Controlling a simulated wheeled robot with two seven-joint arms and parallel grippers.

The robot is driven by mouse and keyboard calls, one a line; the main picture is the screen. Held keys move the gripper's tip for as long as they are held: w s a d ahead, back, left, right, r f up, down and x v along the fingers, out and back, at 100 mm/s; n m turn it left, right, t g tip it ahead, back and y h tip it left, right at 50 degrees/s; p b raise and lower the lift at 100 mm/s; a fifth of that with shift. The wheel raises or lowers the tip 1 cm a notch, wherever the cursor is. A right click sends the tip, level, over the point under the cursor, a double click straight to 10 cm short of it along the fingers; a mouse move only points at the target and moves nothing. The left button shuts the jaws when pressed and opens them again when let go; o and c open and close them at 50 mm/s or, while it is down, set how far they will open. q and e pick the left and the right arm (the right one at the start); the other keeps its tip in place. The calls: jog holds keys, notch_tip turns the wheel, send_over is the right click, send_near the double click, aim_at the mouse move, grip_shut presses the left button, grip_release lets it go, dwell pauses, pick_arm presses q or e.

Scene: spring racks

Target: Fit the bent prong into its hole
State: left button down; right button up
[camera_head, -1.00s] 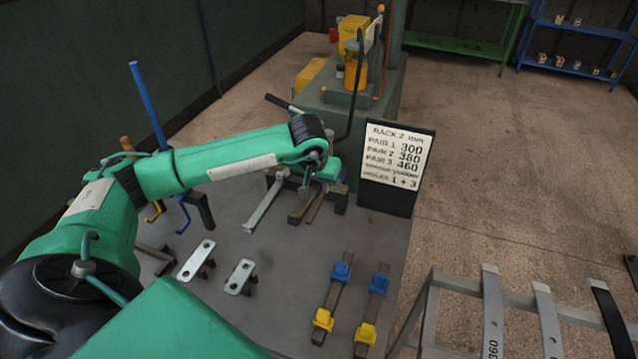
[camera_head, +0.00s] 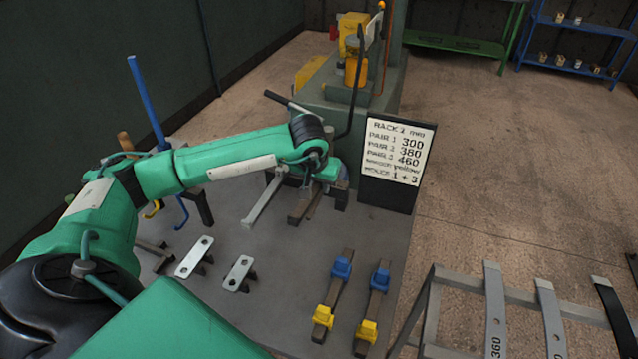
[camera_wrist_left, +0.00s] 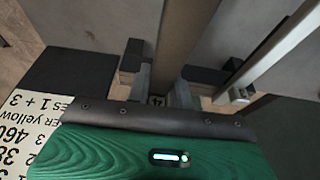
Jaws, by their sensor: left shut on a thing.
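My left gripper (camera_head: 308,182) is low over the far part of the grey bench, beside the machine base. A brownish-grey bar (camera_wrist_left: 188,40) runs away beyond the fingers. In the head view a dark brown bar (camera_head: 299,211) lies under the gripper, and a light grey bar (camera_head: 262,203) lies left of it. Two pale plates with holes (camera_head: 194,257) (camera_head: 239,273) stand nearer. I cannot make out the prong's own hole.
A lettered sign (camera_head: 396,165) stands close right of the gripper. Two bars with blue and yellow blocks (camera_head: 332,295) (camera_head: 373,305) lie at the front. A metal rack (camera_head: 430,310) stands at the right. Blue and yellow hooked rods (camera_head: 147,105) are at the left.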

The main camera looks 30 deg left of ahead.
pick_arm(q)
jog(key=shift+f+b, duration=0.65)
jog(key=shift+a+f, duration=0.15)
jog(key=shift+f, duration=0.05)
